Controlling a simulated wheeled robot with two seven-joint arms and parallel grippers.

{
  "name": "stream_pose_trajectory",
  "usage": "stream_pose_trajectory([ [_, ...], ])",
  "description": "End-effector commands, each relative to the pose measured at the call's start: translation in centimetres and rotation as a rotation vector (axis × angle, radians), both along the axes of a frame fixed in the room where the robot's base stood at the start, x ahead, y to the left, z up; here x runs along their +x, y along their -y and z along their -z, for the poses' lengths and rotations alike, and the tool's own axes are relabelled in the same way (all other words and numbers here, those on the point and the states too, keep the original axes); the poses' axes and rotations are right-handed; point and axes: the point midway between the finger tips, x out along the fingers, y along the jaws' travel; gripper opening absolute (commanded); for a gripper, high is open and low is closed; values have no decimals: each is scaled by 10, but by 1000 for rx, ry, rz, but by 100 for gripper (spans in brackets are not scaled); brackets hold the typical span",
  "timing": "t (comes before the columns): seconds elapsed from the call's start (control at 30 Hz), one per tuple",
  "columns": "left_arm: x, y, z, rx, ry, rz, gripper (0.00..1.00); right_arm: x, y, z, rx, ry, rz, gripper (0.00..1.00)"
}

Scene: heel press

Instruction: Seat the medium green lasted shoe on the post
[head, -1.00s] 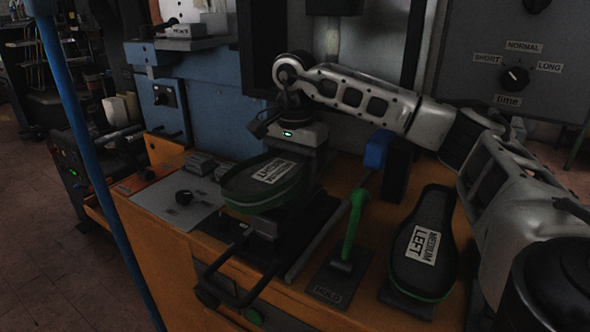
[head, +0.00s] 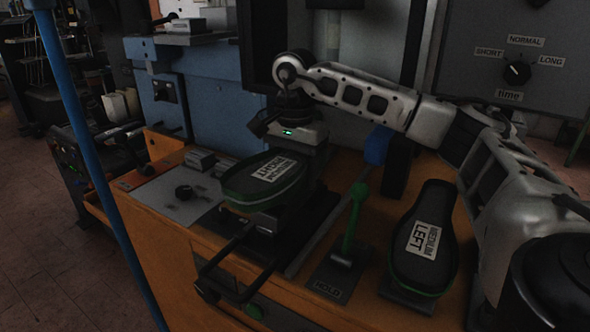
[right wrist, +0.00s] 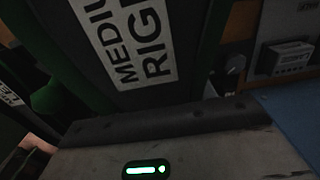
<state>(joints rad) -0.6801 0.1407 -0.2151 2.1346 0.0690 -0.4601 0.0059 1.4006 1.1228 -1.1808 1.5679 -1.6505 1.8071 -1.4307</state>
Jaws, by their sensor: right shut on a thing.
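A black shoe with a green edge (head: 262,198) and a "MEDIUM RIGHT" label lies sole up at the press, over a dark base. Its labelled sole (right wrist: 110,50) fills the top of the right wrist view. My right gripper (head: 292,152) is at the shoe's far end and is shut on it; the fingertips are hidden. The post under the shoe is hidden, so I cannot tell whether the shoe is seated. A second green-edged shoe (head: 423,255), labelled "MEDIUM LEFT", rests sole up on a stand at the right. My left gripper is not in view.
A green-handled lever (head: 355,215) marked HOLD stands between the shoes. A blue-knobbed lever (head: 377,146) is behind it. A black bar handle (head: 228,268) juts from the front. A grey panel with a knob (head: 184,193) lies left of the held shoe.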

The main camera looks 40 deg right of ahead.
Motion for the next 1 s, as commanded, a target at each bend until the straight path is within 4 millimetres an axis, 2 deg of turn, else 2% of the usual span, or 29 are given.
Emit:
stream_pose_trajectory([
  [0.7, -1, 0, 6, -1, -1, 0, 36, 0, 0, 9, 0, 4, 0, 23],
  [0.73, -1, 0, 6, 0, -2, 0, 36, 0, 0, 9, 0, 4, 0, 57],
  [0.8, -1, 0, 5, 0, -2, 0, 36, 0, 0, 9, 0, 3, 0, 77],
  [0.83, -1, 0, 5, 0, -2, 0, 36, 0, 0, 9, 0, 3, 0, 80],
  [1.0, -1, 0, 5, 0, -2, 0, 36, 0, 0, 10, 1, 2, 0, 80],
])
